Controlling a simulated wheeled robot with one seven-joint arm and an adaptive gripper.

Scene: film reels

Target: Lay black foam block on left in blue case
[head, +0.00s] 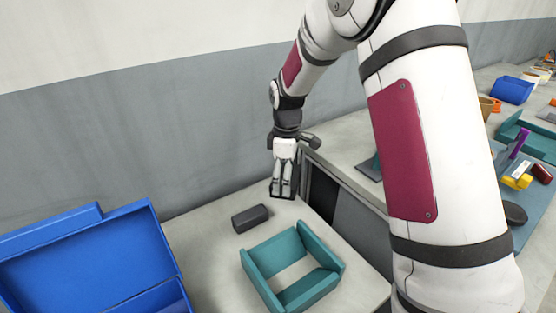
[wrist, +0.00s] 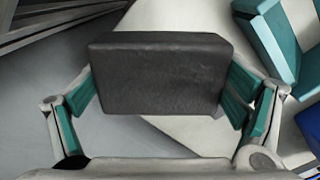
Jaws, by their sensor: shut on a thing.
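A black foam block (wrist: 160,72) fills the middle of the wrist view, between the teal-padded fingers of my gripper (wrist: 165,95). My gripper is shut on it. In the head view my gripper (head: 282,190) points down above the table's back edge, with a dark edge at its fingertips. Another dark block (head: 250,218) lies on the table to the lower left of my gripper. The blue case (head: 85,255) stands open at the left, cut off by the frame; most of its inside is hidden.
A teal open frame (head: 262,268) sits on the table right of the case; it shows in the wrist view too (wrist: 268,38). A counter with several coloured items and a blue bin (head: 511,90) runs along the right. Some bare table lies around the dark block.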

